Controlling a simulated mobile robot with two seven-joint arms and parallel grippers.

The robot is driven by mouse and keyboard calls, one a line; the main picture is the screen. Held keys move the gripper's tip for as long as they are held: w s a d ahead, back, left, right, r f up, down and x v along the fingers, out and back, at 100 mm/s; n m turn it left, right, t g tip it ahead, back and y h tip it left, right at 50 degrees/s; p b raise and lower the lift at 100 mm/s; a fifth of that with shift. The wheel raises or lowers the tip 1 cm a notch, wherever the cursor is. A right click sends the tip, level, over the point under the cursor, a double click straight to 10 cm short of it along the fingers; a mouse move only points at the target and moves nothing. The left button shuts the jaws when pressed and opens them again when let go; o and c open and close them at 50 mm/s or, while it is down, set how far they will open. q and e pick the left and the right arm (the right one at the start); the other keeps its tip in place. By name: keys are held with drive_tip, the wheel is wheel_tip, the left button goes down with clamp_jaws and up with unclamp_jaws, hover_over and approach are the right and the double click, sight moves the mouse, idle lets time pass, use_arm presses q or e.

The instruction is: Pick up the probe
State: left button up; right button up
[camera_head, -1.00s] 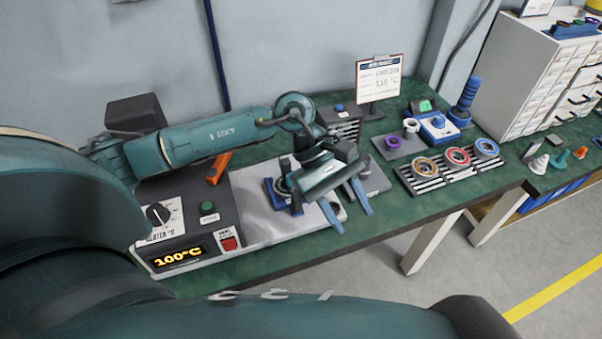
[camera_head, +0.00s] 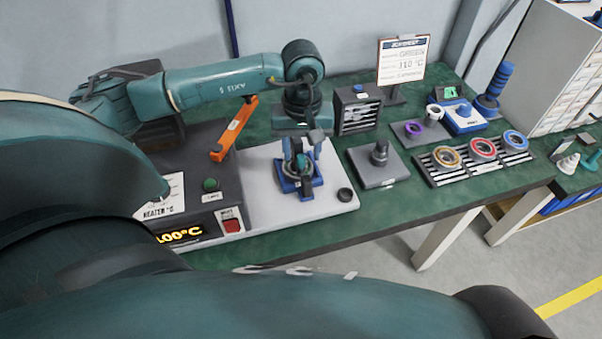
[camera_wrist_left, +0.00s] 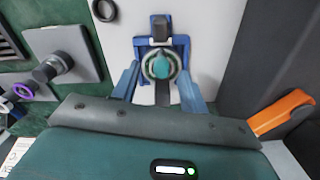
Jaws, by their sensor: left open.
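I cannot tell for sure which object is the probe. A blue fixture (camera_head: 284,184) stands on the light plate of the heater station. In the left wrist view the fixture (camera_wrist_left: 140,47) holds a round metallic ring with a teal centre (camera_wrist_left: 161,66), with dark parts above and below it. My left gripper (camera_head: 303,160) points down over this fixture. Its blue fingers are open, one on each side of the ring in the left wrist view; contact cannot be told. They hide part of the fixture in the head view. My right gripper is not in view.
The heater box (camera_head: 185,200) with an orange bar (camera_head: 233,130) stands left. Right are a grey block with a dark post (camera_head: 380,153), a rack of coloured rings (camera_head: 432,176) and a sign (camera_head: 403,60). The bench's front edge is clear.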

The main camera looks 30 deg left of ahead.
sight(301, 156)
use_arm(q)
wheel_tip(301, 156, down, 5)
drive_tip(key=shift+s+r+b, duration=0.1)
drive_tip(key=shift+b, duration=0.85)
clamp_jaws()
